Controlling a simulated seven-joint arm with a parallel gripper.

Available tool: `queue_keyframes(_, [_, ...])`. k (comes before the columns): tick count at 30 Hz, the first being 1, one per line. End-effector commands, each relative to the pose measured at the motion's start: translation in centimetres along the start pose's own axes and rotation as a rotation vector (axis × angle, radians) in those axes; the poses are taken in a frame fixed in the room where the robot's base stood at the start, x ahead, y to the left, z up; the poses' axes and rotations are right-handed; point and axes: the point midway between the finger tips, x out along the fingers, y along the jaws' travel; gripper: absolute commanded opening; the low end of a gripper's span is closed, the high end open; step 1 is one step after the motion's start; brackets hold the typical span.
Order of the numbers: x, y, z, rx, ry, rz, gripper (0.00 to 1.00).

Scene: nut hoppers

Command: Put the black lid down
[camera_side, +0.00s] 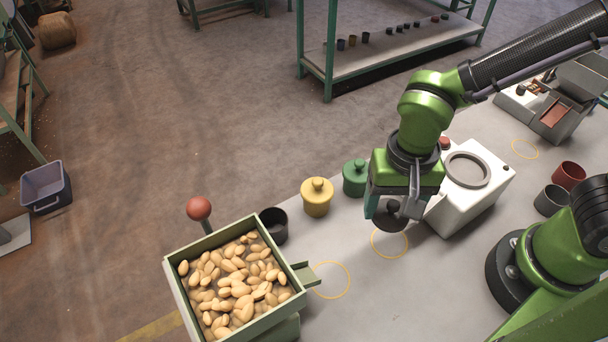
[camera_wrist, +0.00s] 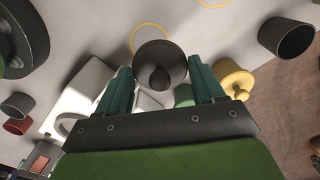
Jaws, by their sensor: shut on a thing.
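The black lid (camera_side: 386,218) is a dark round disc with a knob. My gripper (camera_side: 398,207) is shut on it and appears to hold it above the bench, by a yellow ring mark (camera_side: 389,243). In the wrist view the lid (camera_wrist: 159,58) faces the camera knob first, between the green fingers of my gripper (camera_wrist: 161,73). Its underside is hidden. An open black jar (camera_side: 273,225) without a lid stands behind the hopper; it also shows in the wrist view (camera_wrist: 287,38).
A yellow lidded jar (camera_side: 317,198) and a green lidded jar (camera_side: 355,178) stand left of my gripper. A white machine (camera_side: 468,190) with a round opening is close on the right. A hopper of nuts (camera_side: 236,283) is at the left. Bench around the second ring (camera_side: 330,280) is clear.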

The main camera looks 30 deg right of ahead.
Motion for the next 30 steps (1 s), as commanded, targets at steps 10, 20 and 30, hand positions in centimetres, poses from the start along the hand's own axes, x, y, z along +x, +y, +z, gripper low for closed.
queue_keyframes(10, [0.9, 2.0, -0.3, 0.614, -0.002, 0.003, 0.39])
queue_keyframes(20, [1.9, 2.1, -0.3, 0.802, -0.001, 0.005, 0.39])
queue_keyframes(30, [5.6, 2.0, -0.3, 0.805, -0.001, 0.001, 0.39])
